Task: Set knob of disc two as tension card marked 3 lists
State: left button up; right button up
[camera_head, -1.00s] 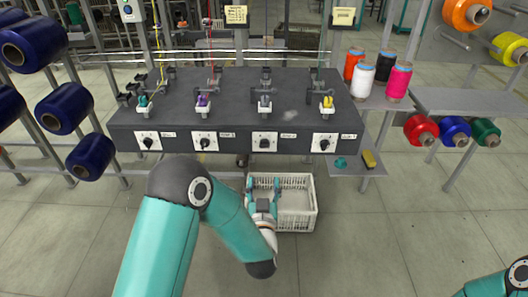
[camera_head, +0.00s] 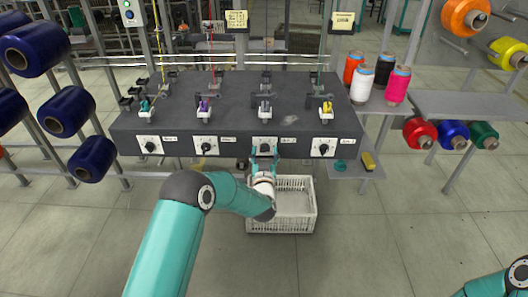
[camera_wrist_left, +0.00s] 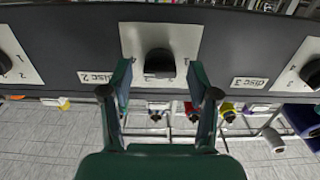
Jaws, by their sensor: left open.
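The dark box (camera_head: 235,90) carries a row of knobs on white plates along its front. The knob of disc two (camera_head: 206,147) is the second from the left and stands clear of my grippers. My left gripper (camera_head: 264,153) is open, with its fingers at the third plate. In the left wrist view the gripper (camera_wrist_left: 160,78) has its fingers either side of a black knob (camera_wrist_left: 160,62), with no clear contact. A "disc 2" label (camera_wrist_left: 95,77) lies left of that knob. Two yellow cards (camera_head: 236,18) (camera_head: 342,21) hang at the back; their writing is unreadable. My right gripper is out of view.
A white crate (camera_head: 285,228) stands on the floor below the box. A side shelf (camera_head: 368,172) at the box's right holds a teal piece and a yellow block. Blue spools (camera_head: 92,158) hang at left; spools (camera_head: 362,80) stand at right.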

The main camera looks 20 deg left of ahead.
pick_arm(q)
jog(key=shift+w, duration=0.25)
